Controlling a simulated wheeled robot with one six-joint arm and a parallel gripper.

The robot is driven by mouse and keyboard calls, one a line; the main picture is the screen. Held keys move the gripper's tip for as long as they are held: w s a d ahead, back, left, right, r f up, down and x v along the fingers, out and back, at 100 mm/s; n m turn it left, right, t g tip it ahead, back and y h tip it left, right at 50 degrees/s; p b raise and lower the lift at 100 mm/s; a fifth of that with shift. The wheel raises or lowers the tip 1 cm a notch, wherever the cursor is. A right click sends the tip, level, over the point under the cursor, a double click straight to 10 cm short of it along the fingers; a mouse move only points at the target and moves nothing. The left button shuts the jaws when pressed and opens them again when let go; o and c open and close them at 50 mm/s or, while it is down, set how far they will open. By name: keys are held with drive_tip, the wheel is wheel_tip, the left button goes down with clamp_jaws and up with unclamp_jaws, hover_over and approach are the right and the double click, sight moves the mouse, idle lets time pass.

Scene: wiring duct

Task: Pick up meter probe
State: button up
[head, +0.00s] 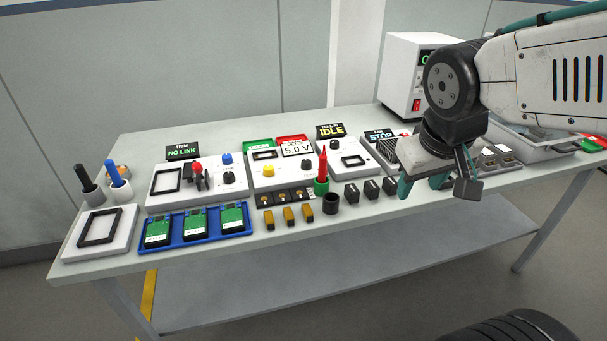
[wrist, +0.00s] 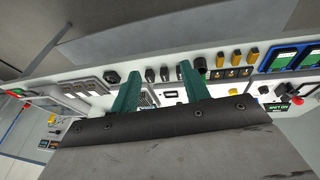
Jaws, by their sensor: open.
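A black cup (head: 330,203) stands just in front of the probe holder. Black blocks (head: 370,189) lie to its right and yellow blocks (head: 289,216) to its left. Panel boxes (head: 349,161) stand behind. A blue tray (head: 198,239) holds green boards.

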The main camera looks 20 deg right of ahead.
drive_tip(key=w+d+f+n+t+h, duration=0.1)
drive_tip(key=w+d+t, duration=0.1)
drive_tip(key=w, duration=0.4)
drive_tip(key=w+d+f+t, duration=0.1)
drive_tip(key=w+d, duration=0.2)
drive_tip(key=w, duration=0.2)
drive_tip(key=n+t+y, duration=0.4)
drive_tip(key=n+y, duration=0.1)
hover_over(325, 167)
drive_tip(key=s+d, duration=0.3)
drive_tip(key=d, duration=0.5)
wheel_tip(325, 167, down, 7)
drive_tip(key=a+f+y, duration=0.1)
drive_tip(key=y, duration=0.1)
drive_tip(key=a+f+n+y, duration=0.1)
drive_tip(key=a+y, duration=0.1)
drive_tip(key=a+f+n+y, duration=0.1)
drive_tip(key=a+y, duration=0.1)
drive_tip(key=shift+s+a+f, duration=0.1)
drive_tip(key=shift+a+f, duration=0.1)
drive_tip(key=shift+f, duration=0.2)
drive_tip(key=x, duration=0.7)
drive_tip(key=shift+w+r, duration=0.1)
drive_tip(key=shift+w, duration=0.15)
clamp_jaws()
